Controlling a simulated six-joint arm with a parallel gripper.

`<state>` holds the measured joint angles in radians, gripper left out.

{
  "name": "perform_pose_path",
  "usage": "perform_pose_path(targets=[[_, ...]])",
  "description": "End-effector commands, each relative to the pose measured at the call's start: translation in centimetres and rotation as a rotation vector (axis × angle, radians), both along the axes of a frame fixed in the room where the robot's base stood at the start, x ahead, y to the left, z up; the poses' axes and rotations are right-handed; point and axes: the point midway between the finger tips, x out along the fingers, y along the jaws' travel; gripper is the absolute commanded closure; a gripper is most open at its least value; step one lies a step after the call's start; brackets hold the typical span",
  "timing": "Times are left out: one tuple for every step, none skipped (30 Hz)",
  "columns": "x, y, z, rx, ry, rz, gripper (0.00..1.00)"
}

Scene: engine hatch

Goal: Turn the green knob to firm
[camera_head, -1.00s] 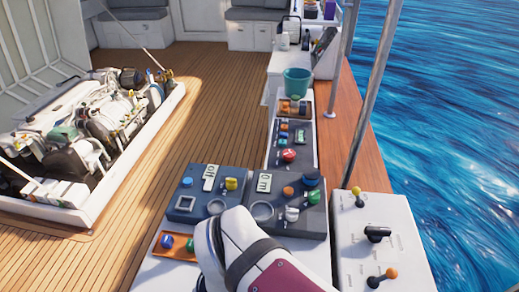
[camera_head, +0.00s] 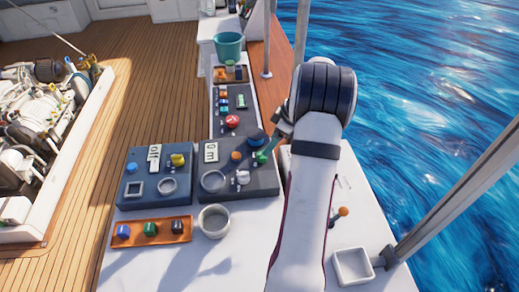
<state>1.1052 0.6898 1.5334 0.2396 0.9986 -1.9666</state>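A small green knob (camera_head: 261,157) sits on the right dark control panel (camera_head: 236,187), near its upper right edge. A round dark blue knob is just above it, and a white knob (camera_head: 243,177) is at its lower left. My gripper (camera_head: 268,148) comes in from the right, beneath my bent wrist, and its tip is at or very near the green knob. The fingers are small and partly hidden, so I cannot tell whether they touch the knob or are open or shut. The knob's markings are too small to read.
An orange tray (camera_head: 186,240) with blue, green and dark knobs lies in front of the left panel (camera_head: 128,193). A grey cup (camera_head: 214,221) stands beside it. A white square box (camera_head: 352,266) and metal rails are at right. A teal bucket (camera_head: 229,45) stands behind.

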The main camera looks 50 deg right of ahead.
Motion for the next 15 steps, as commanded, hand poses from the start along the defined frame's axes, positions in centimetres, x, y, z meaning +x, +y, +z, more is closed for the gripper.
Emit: perform_pose_path(targets=[[0.5, 0.2, -1.4, 0.003, 0.002, 0.002, 0.27], [0.9, 0.3, -2.1, 0.004, 0.002, 0.002, 0.27], [1.2, 0.3, -3.0, 0.003, 0.003, 0.002, 0.27], [1.5, 0.3, -3.6, 0.003, 0.002, 0.001, 0.27], [1.7, 0.3, -4.2, 0.002, 0.002, 0.001, 0.27], [2.0, 0.4, -4.8, 0.002, 0.003, 0.001, 0.27], [2.2, 0.4, -5.2, 0.000, 0.001, 0.001, 0.27], [2.3, 0.4, -5.5, 0.002, 0.001, 0.001, 0.27], [2.5, 0.4, -5.9, 0.000, 0.001, 0.001, 0.27], [2.6, 0.4, -6.1, -0.001, 0.001, 0.001, 0.27], [2.6, 0.4, -6.3, -0.001, 0.001, 0.001, 0.27], [2.7, 0.4, -6.5, -0.001, 0.001, 0.001, 0.27], [2.8, 0.4, -6.6, 0.000, 0.001, 0.000, 0.27], [2.8, 0.5, -6.7, 0.000, 0.001, 0.000, 0.27], [2.8, 0.5, -6.8, 0.000, 0.001, 0.000, 0.27]])
